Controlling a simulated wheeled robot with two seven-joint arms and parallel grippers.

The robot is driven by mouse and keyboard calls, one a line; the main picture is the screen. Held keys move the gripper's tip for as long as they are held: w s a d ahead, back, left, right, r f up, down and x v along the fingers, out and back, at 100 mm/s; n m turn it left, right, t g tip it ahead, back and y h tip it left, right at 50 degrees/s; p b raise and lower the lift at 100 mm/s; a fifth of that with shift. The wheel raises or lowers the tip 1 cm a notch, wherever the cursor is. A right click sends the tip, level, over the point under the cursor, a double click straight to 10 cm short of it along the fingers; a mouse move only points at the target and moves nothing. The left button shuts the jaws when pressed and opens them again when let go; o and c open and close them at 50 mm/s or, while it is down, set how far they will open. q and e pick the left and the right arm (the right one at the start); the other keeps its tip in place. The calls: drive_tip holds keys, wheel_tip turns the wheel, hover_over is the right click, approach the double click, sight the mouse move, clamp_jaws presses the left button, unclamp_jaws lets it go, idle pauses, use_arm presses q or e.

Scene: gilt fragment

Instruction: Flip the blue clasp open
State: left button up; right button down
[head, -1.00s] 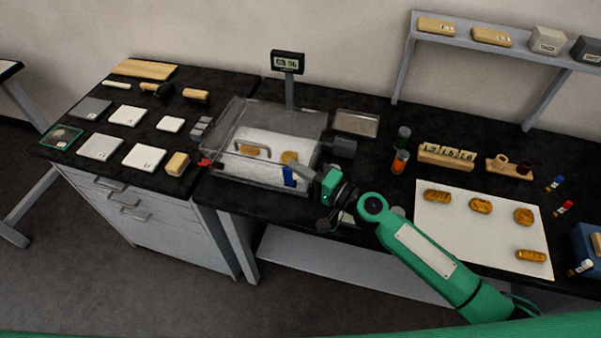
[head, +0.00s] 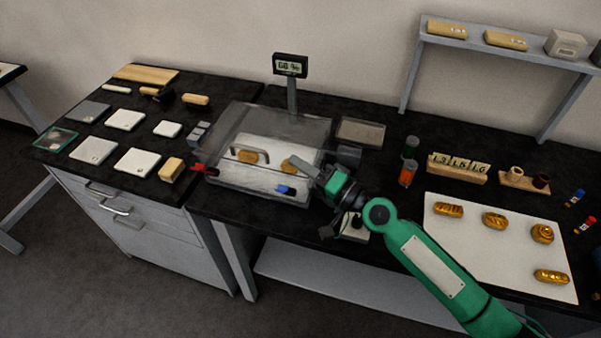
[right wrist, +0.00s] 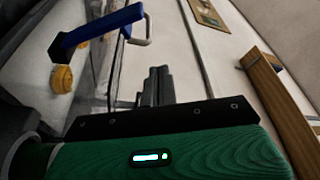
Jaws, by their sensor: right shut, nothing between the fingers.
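The blue clasp (head: 285,190) is on the front of a clear-lidded case (head: 235,190), near its right end. It sticks out from the front rather than hanging flat. In the right wrist view the blue clasp (right wrist: 105,28) is a straight bar at upper left, apart from the fingers. A red clasp (head: 205,169) sticks out at the case's left front corner. The clear lid (head: 285,125) looks down over the case. My right gripper (head: 308,170) is shut and empty, just right of the blue clasp; its dark fingers (right wrist: 160,85) show together. My left gripper is out of view.
Gold pieces lie inside the case. A display (head: 290,65) stands behind it. An orange-capped vial (head: 407,173), a numbered wooden block (head: 458,168) and a white sheet (head: 470,250) with gold fragments are to the right. White tiles lie on the left counter.

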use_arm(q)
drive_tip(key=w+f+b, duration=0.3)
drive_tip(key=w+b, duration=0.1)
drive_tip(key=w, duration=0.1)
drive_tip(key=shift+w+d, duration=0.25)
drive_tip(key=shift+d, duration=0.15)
use_arm(e)
drive_tip(key=v, duration=0.9)
drive_tip(key=shift+s+d+f, duration=0.2)
drive_tip(key=shift+s+f, duration=0.15)
drive_tip(key=shift+w, duration=0.1)
